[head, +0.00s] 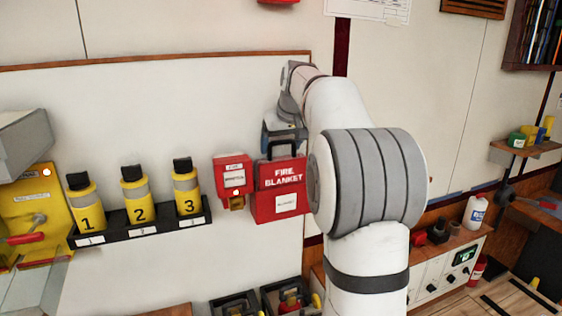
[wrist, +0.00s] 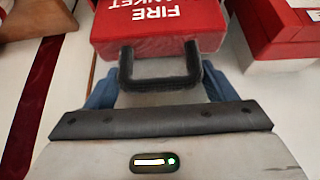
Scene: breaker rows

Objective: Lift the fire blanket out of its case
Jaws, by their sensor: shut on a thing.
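The red fire blanket pack (head: 284,173) with white lettering stands upright in its red wall case (head: 264,208). Its upper part shows above the case's front; its lower part is hidden. A black loop handle tops the pack and shows close up in the wrist view (wrist: 126,70), where the pack (wrist: 160,30) appears upside down. My gripper (head: 281,140) is at the handle, just above the pack. In the wrist view its blue fingers (wrist: 158,82) stand on both sides of the handle, shut on it. My arm hides part of the case's right side in the head view.
A smaller red wall box (head: 233,172) hangs close at the case's left. Left of it, a black rack (head: 143,226) holds three numbered yellow canisters. Below stand black bins (head: 285,296). The wall above the canisters is bare.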

